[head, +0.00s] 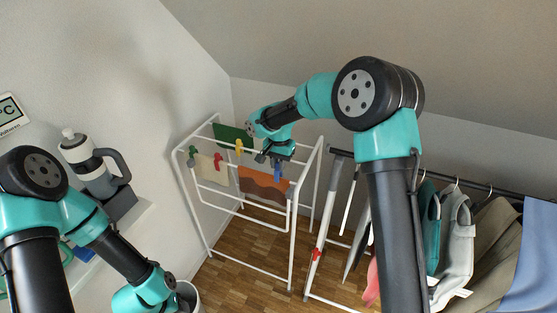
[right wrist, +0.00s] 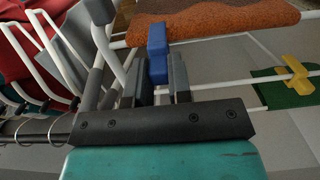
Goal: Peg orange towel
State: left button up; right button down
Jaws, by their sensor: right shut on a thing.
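The orange towel (head: 263,187), with a darker wavy band, hangs on the right part of a white drying rack (head: 292,222). In the right wrist view the orange towel (right wrist: 220,18) is at the top. My right gripper (head: 277,163) is at the rack's top rail, above the towel. It is shut on a blue peg (right wrist: 157,50), which shows between the fingers in the right wrist view. The peg's far end is against the towel's edge; how far it grips the cloth and rail is unclear. My left arm is at lower left, its fingertips out of view.
A green towel (head: 226,134) with a yellow peg (head: 239,146) and a beige towel (head: 206,169) with a red peg (head: 218,161) hang nearby. A green peg (head: 193,151) is at the left. Clothes (head: 455,240) hang at right. A bottle (head: 88,165) stands left.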

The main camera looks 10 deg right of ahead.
jog(key=shift+f, duration=1.6)
jog(key=c, duration=1)
grip_release()
jog(key=shift+o, duration=0.2)
notch_tip(320, 180, up, 18)
jog(key=shift+w+d+f, duration=0.25)
jog(key=shift+w, duration=0.1)
jog(key=shift+f, duration=0.1)
